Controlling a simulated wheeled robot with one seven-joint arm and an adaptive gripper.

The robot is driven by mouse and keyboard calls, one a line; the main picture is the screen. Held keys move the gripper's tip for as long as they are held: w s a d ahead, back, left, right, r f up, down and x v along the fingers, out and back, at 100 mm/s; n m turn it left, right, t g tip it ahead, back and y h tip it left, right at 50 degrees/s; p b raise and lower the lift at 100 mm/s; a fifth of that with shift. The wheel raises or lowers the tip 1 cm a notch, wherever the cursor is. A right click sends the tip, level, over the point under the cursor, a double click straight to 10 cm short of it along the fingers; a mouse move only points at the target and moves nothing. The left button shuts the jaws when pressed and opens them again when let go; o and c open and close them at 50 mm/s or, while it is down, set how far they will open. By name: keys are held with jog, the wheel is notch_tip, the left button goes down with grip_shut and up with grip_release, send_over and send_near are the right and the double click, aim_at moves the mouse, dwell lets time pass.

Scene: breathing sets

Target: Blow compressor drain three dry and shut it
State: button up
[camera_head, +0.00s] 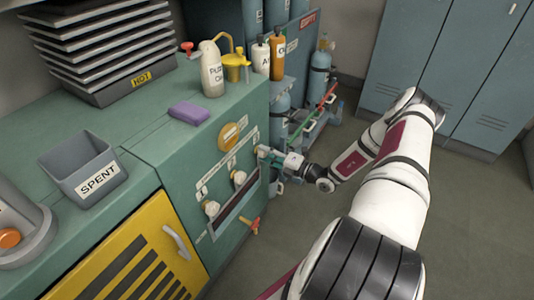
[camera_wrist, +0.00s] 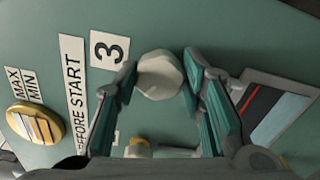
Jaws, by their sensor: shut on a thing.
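My gripper (camera_head: 270,155) reaches the green compressor front (camera_head: 170,165) from the right in the head view. In the wrist view, my gripper (camera_wrist: 159,66) has its fingers on both sides of a pale faceted knob (camera_wrist: 158,76) beside the label "3" (camera_wrist: 109,49); it is shut on this knob. Two similar pale knobs (camera_head: 239,178) and (camera_head: 211,208) stand lower left on the same panel in the head view. A dark slot with a red strip (camera_head: 234,212) lies below the knobs. I cannot tell how far the third knob is turned.
An orange handle (camera_head: 250,225) juts out low on the front. A purple sponge (camera_head: 189,112), bottles (camera_head: 211,68) and a "SPENT" bin (camera_head: 83,170) stand on top.

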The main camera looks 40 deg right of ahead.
jog(key=m, duration=0.6)
jog(key=shift+f+m, duration=0.1)
jog(key=shift+m, duration=0.2)
jog(key=m, duration=0.5)
jog(key=shift+m, duration=0.3)
jog(key=o, duration=1.1)
jog(key=shift+o, duration=0.2)
jog(key=v, duration=1.2)
